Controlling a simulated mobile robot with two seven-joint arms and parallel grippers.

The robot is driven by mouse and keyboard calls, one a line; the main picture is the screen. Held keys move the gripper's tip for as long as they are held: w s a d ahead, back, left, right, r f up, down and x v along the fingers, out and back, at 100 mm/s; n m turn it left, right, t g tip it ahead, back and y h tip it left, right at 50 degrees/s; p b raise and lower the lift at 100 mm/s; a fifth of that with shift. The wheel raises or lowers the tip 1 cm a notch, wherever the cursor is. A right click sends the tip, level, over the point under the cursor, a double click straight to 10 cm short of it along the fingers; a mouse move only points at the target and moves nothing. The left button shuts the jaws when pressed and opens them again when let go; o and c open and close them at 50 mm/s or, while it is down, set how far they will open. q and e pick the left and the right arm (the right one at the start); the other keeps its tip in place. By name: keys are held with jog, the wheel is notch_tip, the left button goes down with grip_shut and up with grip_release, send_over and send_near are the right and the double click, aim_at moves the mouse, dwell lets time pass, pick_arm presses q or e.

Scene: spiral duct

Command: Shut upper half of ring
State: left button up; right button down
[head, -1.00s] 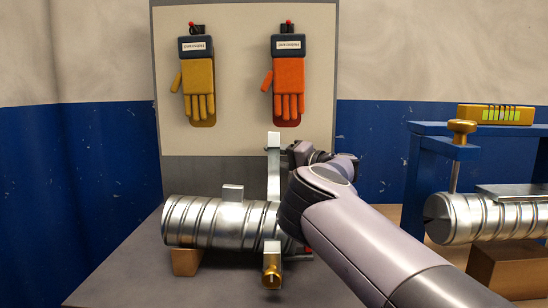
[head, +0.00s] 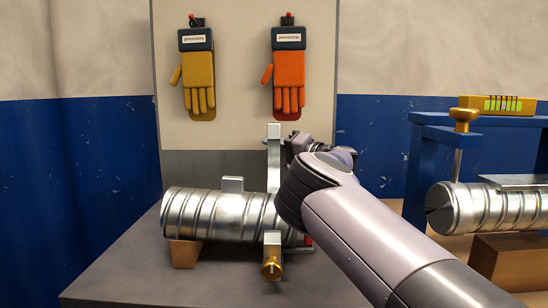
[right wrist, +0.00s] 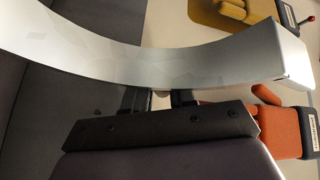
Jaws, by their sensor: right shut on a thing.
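The upper half of the ring (head: 273,160) is a silver curved band standing up behind the ribbed duct (head: 205,213), swung open. It fills the top of the right wrist view as a broad curved band (right wrist: 150,62). The lower half's block (head: 272,243) sits at the duct's front, with a brass knob (head: 271,268) below it. My right gripper (head: 302,145) is at the upright half in the head view. In the right wrist view my right gripper (right wrist: 160,100) is shut on the band's edge. My left gripper is out of view.
The duct rests on a wooden block (head: 184,253) on a grey table (head: 120,275). A yellow glove (head: 197,80) and an orange glove (head: 288,80) hang on the panel behind. At the right, a blue frame (head: 415,165) stands over another duct (head: 490,208). The table's left front is clear.

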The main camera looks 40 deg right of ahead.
aim_at(274, 151)
jog(key=s+n+b, duration=0.1)
jog(key=a+r+t+b, duration=0.1)
jog(key=b, duration=0.1)
jog(key=shift+s+a+r+n+y, duration=0.15)
jog(key=shift+s+r+n+y, duration=0.1)
jog(key=shift+s+n+y, duration=0.15)
jog(key=shift+s+a+r+n+t+b, duration=0.1)
jog(key=shift+a+r+n+t+b, duration=0.1)
jog(key=shift+n+t+b, duration=0.15)
jog(key=shift+s+r, duration=0.15)
jog(key=shift+s+a+r, duration=0.1)
jog(key=shift+a+r, duration=0.05)
jog(key=shift+r, duration=0.05)
jog(key=c, duration=1)
grip_release()
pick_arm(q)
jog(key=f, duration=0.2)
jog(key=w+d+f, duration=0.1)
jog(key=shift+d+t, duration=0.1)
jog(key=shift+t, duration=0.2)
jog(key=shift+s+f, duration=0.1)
